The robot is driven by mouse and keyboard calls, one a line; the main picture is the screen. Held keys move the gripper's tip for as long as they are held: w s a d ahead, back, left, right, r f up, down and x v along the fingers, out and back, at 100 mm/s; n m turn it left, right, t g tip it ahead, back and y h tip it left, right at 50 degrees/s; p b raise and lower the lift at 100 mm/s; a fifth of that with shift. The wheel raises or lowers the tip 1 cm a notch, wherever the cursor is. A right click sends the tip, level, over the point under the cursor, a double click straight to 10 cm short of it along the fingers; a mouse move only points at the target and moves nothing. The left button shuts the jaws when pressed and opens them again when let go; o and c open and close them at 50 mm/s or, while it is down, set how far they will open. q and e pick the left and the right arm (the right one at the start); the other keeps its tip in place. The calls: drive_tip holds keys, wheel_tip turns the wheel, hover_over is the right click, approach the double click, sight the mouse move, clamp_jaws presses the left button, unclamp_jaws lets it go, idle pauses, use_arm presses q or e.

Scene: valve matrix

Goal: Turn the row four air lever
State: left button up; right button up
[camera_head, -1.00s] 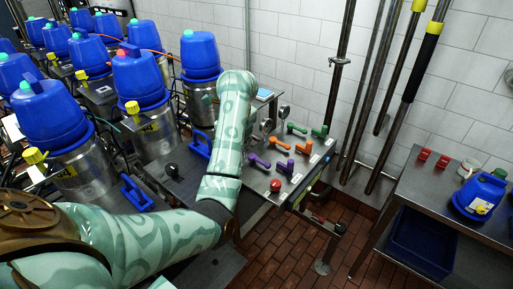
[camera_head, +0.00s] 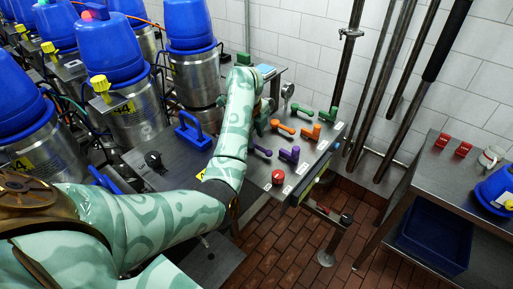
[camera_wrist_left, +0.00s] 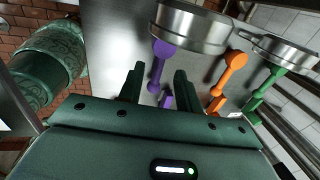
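A metal panel (camera_head: 255,178) carries pairs of green, orange and purple levers. In the head view the green levers (camera_head: 307,111) are at the back, the orange levers (camera_head: 283,128) in the middle and the purple levers (camera_head: 290,154) nearer. I cannot tell which one is the row four air lever. My left gripper (camera_head: 264,117) is mostly hidden behind my arm, by the panel's left side. In the left wrist view its two fingers (camera_wrist_left: 157,87) are apart, with a purple lever (camera_wrist_left: 158,66) ahead between them, apparently untouched. An orange lever (camera_wrist_left: 235,66) and a green lever (camera_wrist_left: 264,84) are to the right.
A red button (camera_head: 278,177) sits on the panel's near part. Steel kegs with blue caps (camera_head: 192,27) crowd the left. Vertical pipes (camera_head: 382,95) stand behind. A steel table (camera_head: 423,180) with a blue bin (camera_head: 436,238) is at right. Metal round parts (camera_wrist_left: 190,27) overhang the levers.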

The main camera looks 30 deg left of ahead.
sight(259, 148)
use_arm(q)
wheel_tip(259, 148, down, 2)
drive_tip(key=shift+w+d+f, duration=0.1)
drive_tip(key=shift+w+f, duration=0.05)
drive_tip(key=shift+w+f+b, duration=0.15)
drive_tip(key=shift+f+b, duration=0.15)
use_arm(e)
drive_tip(key=shift+s+a+f, duration=0.1)
drive_tip(key=shift+a+f, duration=0.4)
drive_tip(key=shift+a, duration=0.4)
use_arm(q)
drive_tip(key=c, duration=0.7)
clamp_jaws()
use_arm(e)
drive_tip(key=shift+s+d, duration=0.15)
drive_tip(key=shift+d, duration=0.2)
drive_tip(key=shift+f, duration=0.1)
